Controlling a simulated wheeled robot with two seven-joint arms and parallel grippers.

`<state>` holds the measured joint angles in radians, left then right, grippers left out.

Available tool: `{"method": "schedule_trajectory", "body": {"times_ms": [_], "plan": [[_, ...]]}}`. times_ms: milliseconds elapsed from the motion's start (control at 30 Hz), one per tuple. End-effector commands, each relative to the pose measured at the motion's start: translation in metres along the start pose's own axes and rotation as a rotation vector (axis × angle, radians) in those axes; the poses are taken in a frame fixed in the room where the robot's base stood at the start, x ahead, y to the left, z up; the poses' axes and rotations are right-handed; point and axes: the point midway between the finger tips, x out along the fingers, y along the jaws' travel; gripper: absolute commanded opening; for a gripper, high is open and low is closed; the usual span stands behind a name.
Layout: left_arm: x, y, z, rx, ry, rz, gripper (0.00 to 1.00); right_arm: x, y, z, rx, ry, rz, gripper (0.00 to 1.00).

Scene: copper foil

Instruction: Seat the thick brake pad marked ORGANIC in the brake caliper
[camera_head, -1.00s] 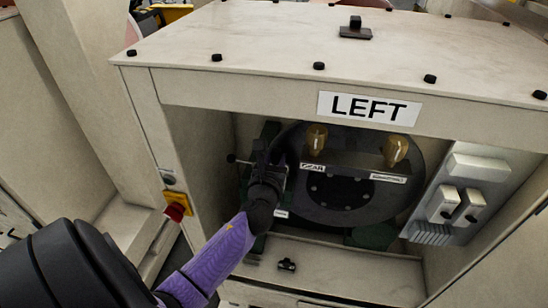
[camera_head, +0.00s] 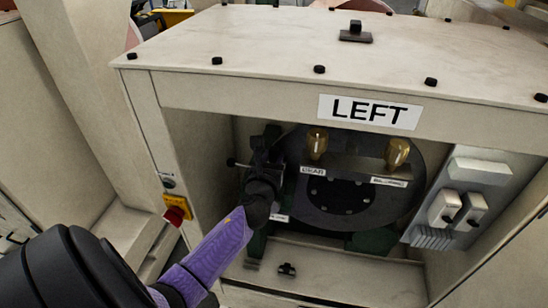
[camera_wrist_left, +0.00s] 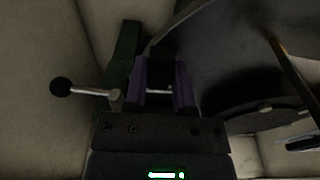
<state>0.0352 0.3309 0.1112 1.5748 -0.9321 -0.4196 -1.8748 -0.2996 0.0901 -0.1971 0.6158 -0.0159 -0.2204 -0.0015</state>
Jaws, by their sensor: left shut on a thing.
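My left gripper (camera_head: 264,160) reaches into the cabinet marked LEFT, at the left edge of the dark brake disc (camera_head: 340,200). In the left wrist view its purple jaws (camera_wrist_left: 161,88) are shut on a dark block (camera_wrist_left: 160,66), with a thin shiny line across it. No marking on the block is readable, so I cannot tell whether it is the ORGANIC pad. A green bracket (camera_wrist_left: 124,48), seemingly part of the caliper, stands beside the jaws. A lever with a black ball knob (camera_wrist_left: 61,87) points left from there. The arm hides much of the caliper in the head view. My right gripper is not in view.
A panel with grey switches (camera_head: 458,205) is at the right inside. A red button (camera_head: 174,215) is on the left post. A small black fitting (camera_head: 286,269) sits on the cabinet floor.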

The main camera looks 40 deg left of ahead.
Motion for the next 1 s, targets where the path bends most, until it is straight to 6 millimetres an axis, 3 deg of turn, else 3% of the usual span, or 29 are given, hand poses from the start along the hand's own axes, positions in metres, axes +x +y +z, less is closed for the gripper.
{"method": "schedule_trajectory", "body": {"times_ms": [1000], "plan": [[0.002, -0.001, -0.015, 0.0, -0.001, 0.0, 0.0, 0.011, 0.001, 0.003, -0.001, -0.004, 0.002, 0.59]]}}
